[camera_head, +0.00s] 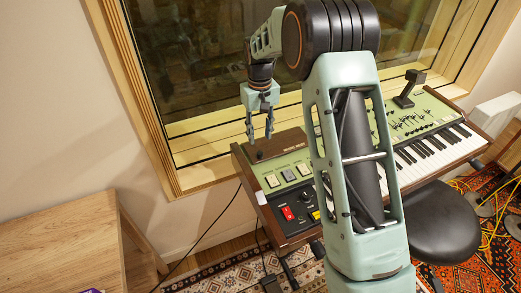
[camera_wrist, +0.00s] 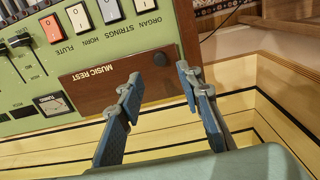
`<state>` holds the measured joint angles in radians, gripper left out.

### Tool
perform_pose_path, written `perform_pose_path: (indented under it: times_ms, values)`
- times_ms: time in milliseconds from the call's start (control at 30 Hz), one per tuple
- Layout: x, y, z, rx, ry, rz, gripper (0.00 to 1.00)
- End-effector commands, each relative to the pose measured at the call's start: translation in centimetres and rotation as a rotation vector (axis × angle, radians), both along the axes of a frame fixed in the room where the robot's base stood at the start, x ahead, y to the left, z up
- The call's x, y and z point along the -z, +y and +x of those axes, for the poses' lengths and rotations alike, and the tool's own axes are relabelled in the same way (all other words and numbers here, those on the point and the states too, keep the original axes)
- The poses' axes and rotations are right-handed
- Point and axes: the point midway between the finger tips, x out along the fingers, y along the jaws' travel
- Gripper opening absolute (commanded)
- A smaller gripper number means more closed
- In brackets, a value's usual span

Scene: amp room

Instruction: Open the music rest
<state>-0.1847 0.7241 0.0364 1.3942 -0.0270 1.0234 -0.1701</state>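The music rest (camera_wrist: 100,78) is a brown wooden panel lettered "MUSIC REST", with a round dark knob (camera_wrist: 160,59) near one end. It lies flat in the green top of the keyboard instrument (camera_wrist: 30,75). In the head view my gripper (camera_head: 259,137) points down just above the panel's knob end. I cannot tell whether a finger touches it.
Tabs marked flute, horn, strings and organ (camera_wrist: 110,10) sit beside the panel. A wood-framed window (camera_head: 190,90) stands close behind the instrument. A black stool (camera_head: 443,222) is in front of the keys (camera_head: 440,145). A wooden table (camera_head: 65,245) is at left, and cables run on the floor.

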Motion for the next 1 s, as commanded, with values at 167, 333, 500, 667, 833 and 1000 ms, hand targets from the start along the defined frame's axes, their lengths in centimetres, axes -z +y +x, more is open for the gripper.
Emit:
perform_pose_path:
  times_ms: [167, 333, 500, 667, 833, 1000]
  values:
    - [3.7, 0.0, -0.1, 0.0, 0.005, -0.001, 0.33]
    - [6.3, 0.0, -0.1, -0.001, 0.003, -0.001, 0.33]
    - [7.6, 0.0, 0.0, 0.0, 0.001, 0.0, 0.33]
    - [7.8, 0.0, 0.0, 0.0, 0.001, -0.001, 0.33]
    - [7.8, 0.0, 0.0, 0.0, 0.001, -0.001, 0.31]
    - [7.8, 0.0, 0.0, 0.0, 0.0, -0.001, 0.12]
